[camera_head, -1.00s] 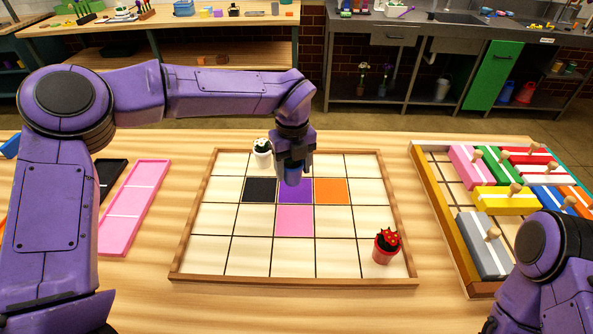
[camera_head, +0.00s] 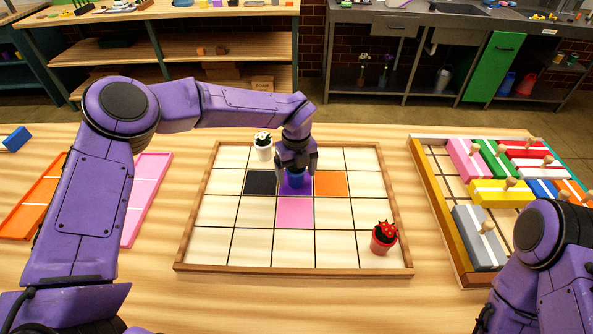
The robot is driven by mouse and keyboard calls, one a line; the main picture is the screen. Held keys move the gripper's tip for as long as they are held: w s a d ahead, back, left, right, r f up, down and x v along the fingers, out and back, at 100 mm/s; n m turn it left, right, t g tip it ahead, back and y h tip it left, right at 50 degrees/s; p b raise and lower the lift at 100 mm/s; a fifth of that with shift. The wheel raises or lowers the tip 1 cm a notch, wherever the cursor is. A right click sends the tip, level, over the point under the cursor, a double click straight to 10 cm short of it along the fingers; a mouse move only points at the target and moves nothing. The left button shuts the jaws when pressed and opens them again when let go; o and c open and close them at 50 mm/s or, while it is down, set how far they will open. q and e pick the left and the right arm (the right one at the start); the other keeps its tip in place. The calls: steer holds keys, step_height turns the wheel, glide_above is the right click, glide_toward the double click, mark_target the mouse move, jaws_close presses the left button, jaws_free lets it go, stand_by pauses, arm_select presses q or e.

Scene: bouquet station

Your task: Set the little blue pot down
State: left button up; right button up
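The little blue pot (camera_head: 295,181) is on or just over the purple square (camera_head: 296,190) in the middle of the framed grid board (camera_head: 254,245). My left gripper (camera_head: 296,174) is right above and around the pot, pointing down. Its fingers look spread, one on each side of the pot, so it seems open. The gripper hides the pot's top. My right arm (camera_head: 545,240) is at the lower right; its gripper is out of view.
A white pot (camera_head: 264,152) stands on the board's back row, close left of my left gripper. A red pot (camera_head: 383,240) stands at the front right. Black (camera_head: 261,182), orange (camera_head: 331,184) and pink (camera_head: 295,212) squares surround the purple one. A block tray (camera_head: 447,218) is at right.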

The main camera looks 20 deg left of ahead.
arm_select(q)
steer(key=shift+r, duration=0.55)
step_height(320, 180, up, 11)
steer(key=shift+r+b, duration=0.15)
steer(key=shift+b, duration=0.9)
